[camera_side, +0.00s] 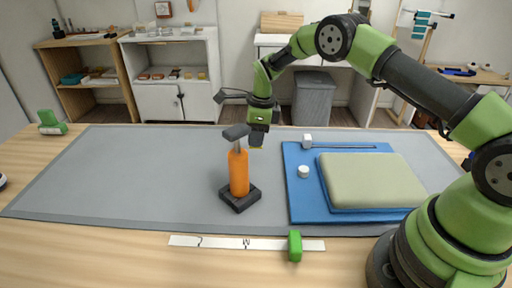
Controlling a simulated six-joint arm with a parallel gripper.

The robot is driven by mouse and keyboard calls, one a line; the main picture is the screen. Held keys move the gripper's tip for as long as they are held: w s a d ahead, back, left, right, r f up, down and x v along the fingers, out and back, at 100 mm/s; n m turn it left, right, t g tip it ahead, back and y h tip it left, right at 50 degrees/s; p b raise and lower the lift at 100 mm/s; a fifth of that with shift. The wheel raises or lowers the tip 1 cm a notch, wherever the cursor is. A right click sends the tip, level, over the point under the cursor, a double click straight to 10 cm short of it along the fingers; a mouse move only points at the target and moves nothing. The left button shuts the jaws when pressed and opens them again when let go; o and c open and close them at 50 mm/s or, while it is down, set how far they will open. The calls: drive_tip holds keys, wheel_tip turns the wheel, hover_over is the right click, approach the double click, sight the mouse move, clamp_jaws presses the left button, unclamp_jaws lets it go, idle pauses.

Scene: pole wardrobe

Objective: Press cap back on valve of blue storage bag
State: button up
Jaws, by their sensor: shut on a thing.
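The blue storage bag (298,205) lies flat right of centre on the grey mat, with a puffy beige bundle (372,180) showing in it. A small round white valve piece (303,171) sits on the bag's left part. I cannot tell whether it has a cap on it. My gripper (257,143) hangs fingers down above the mat, left of the bag and higher than the valve. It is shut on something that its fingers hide. In the picture, it is beside the grey handle of the orange pump, and I cannot tell whether they touch.
The orange pump (239,174) stands upright on a black base left of the bag. A white ruled strip (215,242) and a green block (295,245) lie in front. The mat's left is clear.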

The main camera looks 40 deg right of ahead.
wheel_tip(320, 180, up, 5)
drive_tip(key=shift+f, duration=0.1)
drive_tip(key=shift+s+d+r, duration=0.15)
drive_tip(key=shift+s+r, duration=0.15)
hover_over(302, 169)
drive_tip(key=shift+s+d+f, duration=0.15)
drive_tip(key=shift+d+f, duration=0.05)
drive_tip(key=shift+f, duration=2.95)
drive_tip(key=shift+f, duration=0.15)
drive_tip(key=o, duration=1.4)
drive_tip(key=shift+o, duration=0.2)
